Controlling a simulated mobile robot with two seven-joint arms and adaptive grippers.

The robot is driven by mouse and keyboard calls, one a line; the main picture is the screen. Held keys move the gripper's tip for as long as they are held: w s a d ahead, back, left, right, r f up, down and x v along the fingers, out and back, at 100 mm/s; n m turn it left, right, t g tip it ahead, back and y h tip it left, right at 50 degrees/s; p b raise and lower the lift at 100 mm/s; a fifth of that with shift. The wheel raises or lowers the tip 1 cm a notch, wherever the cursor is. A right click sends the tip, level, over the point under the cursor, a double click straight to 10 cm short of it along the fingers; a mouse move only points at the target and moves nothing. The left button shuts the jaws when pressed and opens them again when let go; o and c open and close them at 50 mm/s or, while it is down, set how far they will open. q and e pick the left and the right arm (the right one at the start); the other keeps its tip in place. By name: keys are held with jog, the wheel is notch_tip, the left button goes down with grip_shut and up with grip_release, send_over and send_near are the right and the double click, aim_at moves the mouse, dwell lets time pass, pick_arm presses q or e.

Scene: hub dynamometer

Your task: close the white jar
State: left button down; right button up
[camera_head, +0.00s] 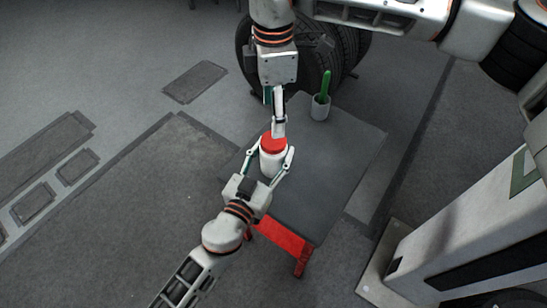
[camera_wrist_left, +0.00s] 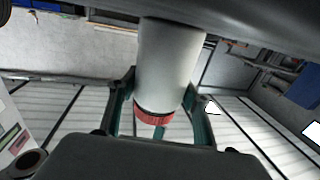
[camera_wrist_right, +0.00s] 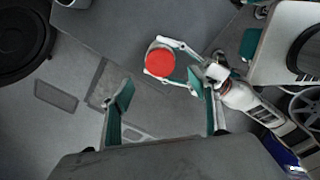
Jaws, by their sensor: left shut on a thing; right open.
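The white jar (camera_head: 272,163) stands upright with a red lid (camera_head: 274,141) on its top, above or on the small grey table. I cannot tell whether the lid is fully tight. My left gripper (camera_head: 271,156) is shut around the jar's body from the lower left. The left wrist view shows the jar (camera_wrist_left: 170,65) between its fingers and the red lid (camera_wrist_left: 152,117) at the jar's end. My right gripper (camera_wrist_right: 161,86) is open and empty, just above the lid. The right wrist view shows the lid (camera_wrist_right: 159,62) beyond its fingertips, slightly left of centre.
The grey table (camera_head: 335,150) has red legs (camera_head: 282,240). A light cup (camera_head: 320,108) holding a green object (camera_head: 325,84) stands at its far edge. Tyres (camera_head: 345,55) stand behind the table. The table's right part is clear.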

notch_tip(320, 180, up, 3)
jog(key=shift+r, duration=0.2)
pick_arm(q)
jog(key=c, duration=1)
grip_release()
jog(key=shift+o, duration=0.2)
jog(key=shift+s, duration=0.1)
jog(key=v, duration=1.1)
jog(key=shift+s+a, duration=0.2)
jog(key=shift+s, duration=0.15)
jog(key=shift+r, duration=0.1)
